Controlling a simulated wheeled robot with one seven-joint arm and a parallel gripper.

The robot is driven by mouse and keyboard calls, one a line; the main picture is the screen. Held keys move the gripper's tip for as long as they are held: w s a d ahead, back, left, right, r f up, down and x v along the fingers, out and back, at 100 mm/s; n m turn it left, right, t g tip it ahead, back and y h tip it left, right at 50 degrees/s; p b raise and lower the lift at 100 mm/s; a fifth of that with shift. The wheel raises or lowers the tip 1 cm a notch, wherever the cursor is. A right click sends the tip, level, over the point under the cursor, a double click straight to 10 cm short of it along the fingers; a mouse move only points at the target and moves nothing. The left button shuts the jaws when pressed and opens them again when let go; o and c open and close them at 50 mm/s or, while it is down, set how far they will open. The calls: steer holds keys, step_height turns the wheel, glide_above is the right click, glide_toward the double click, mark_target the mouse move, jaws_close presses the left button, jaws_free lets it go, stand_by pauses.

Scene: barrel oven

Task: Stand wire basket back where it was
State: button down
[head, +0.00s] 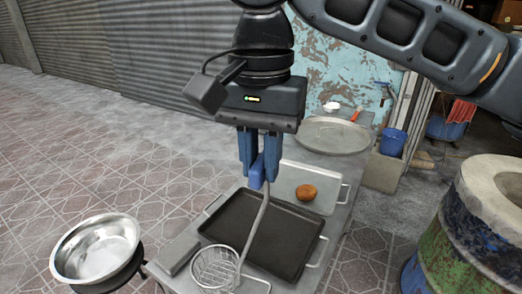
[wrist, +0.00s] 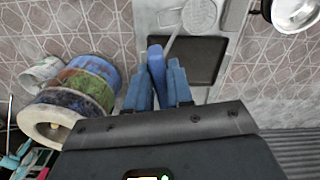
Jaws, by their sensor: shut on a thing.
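The wire basket (head: 214,268) is a round metal mesh scoop with a long thin handle and a blue grip. My gripper (head: 258,168) is shut on the blue grip, above the dark tray. The handle slopes down from the fingers to the mesh at the front of the metal table. In the wrist view the blue grip (wrist: 156,62) sits between the fingers, and the mesh (wrist: 200,14) shows at the top. I cannot tell whether the mesh touches the table.
A black rectangular tray (head: 265,236) lies on the metal table. Behind it a brown bun (head: 306,192) rests on a pale tray (head: 290,178). A steel bowl (head: 96,248) stands at left, a painted barrel (head: 462,240) at right. A large round pan (head: 330,135) and blue bucket (head: 392,142) are farther back.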

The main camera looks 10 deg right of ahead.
steer(key=shift+f, duration=0.55)
steer(key=c, duration=0.7)
jaws_free()
steer(key=shift+r, duration=0.1)
steer(key=shift+r+p, duration=2)
steer(key=shift+r, duration=2.4)
steer(key=shift+s, duration=0.15)
